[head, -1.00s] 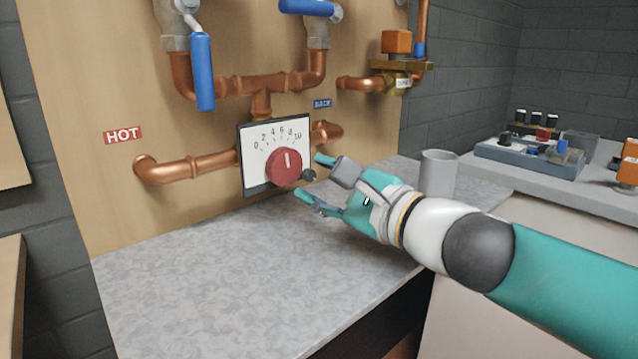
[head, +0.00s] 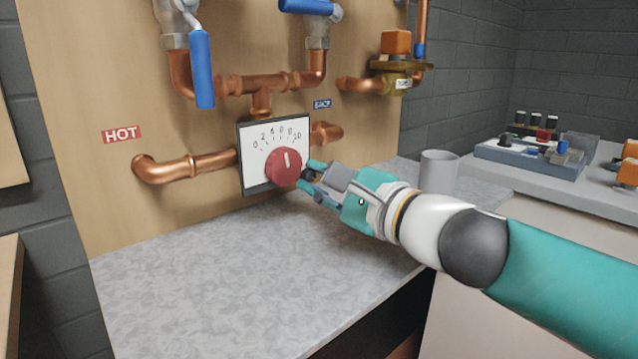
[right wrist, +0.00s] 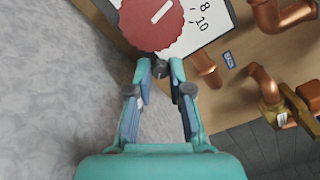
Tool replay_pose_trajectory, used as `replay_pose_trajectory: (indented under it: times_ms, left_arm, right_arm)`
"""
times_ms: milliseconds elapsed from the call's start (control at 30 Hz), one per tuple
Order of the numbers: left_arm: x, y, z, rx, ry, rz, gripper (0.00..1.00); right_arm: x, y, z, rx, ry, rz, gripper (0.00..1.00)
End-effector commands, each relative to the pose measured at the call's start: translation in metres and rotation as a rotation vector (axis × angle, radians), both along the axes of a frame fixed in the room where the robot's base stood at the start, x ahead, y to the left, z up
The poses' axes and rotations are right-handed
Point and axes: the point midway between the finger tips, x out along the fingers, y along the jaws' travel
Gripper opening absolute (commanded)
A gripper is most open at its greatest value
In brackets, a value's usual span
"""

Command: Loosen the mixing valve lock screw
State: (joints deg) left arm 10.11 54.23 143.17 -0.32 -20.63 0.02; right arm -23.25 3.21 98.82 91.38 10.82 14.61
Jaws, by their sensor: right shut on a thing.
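The mixing valve has a white scale plate (head: 253,153) marked 0 to 10 and a red knob (head: 284,166) whose white mark points up. The small dark lock screw (right wrist: 160,69) sits at the knob's lower right edge. My right gripper (head: 308,173) is at the screw, with its fingertips on either side of it. In the right wrist view the fingers (right wrist: 160,72) converge around the screw, just below the red knob (right wrist: 151,22). In the head view the fingers mostly hide the screw. My left gripper is not in view.
Copper pipes (head: 196,166) run on the wooden board behind the valve. Blue lever handles (head: 202,70) hang above. A grey cup (head: 438,172) stands on the counter, behind my right arm. The counter (head: 200,270) at the front left is clear.

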Motion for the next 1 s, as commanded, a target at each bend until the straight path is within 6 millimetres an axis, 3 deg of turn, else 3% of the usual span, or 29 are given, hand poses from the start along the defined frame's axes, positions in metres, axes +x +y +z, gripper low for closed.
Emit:
replay_pose_trajectory:
  times_ms: [300,667,700,800,1000]
  left_arm:
    - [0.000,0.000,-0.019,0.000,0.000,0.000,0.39]
    - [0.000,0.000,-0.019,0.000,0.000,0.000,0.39]
    - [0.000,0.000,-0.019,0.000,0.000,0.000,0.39]
    - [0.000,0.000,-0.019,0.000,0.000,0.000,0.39]
    - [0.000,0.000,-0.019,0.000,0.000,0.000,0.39]
  right_arm:
    - [0.000,0.002,-0.004,-0.256,-0.182,0.004,0.00]
    - [0.000,0.002,-0.005,-0.288,-0.201,0.007,0.00]
    - [0.000,0.002,-0.005,-0.288,-0.200,0.007,0.24]
    - [0.000,0.002,-0.004,-0.286,-0.201,0.006,0.41]
    - [0.000,0.001,-0.003,-0.285,-0.202,0.003,0.44]
